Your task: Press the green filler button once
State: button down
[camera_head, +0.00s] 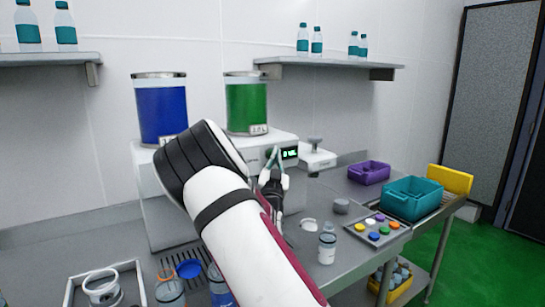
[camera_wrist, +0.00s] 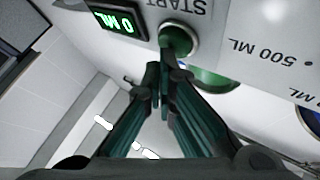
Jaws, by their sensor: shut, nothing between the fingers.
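The green filler button (camera_wrist: 178,40) sits in a pale ring under the START label in the wrist view. A lit green display (camera_wrist: 122,23) reading "0 ML" is beside it. My gripper (camera_wrist: 158,74) is shut and empty, its fingertips just short of the button in the picture; I cannot tell whether they touch it. In the head view my gripper (camera_head: 273,158) is at the front of the white filler machine (camera_head: 283,139), just left of its display (camera_head: 290,154). My arm and gripper hide the button there.
A blue tank (camera_head: 162,112) and a green tank (camera_head: 247,104) stand on the machine. A clear bottle (camera_head: 327,245), a tray of coloured caps (camera_head: 358,233), a teal bin (camera_head: 411,199) and a purple bin (camera_head: 369,171) are on the steel counter to the right.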

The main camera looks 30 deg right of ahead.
jog(key=shift+w, duration=0.2)
jog(key=shift+s, duration=0.1)
dwell(0.4)
jog(key=shift+s+p, duration=0.45)
jog(key=shift+s, duration=0.35)
jog(key=s+p, duration=0.3)
jog(key=s, duration=0.2)
jog(key=shift+d, duration=0.1)
dwell(0.7)
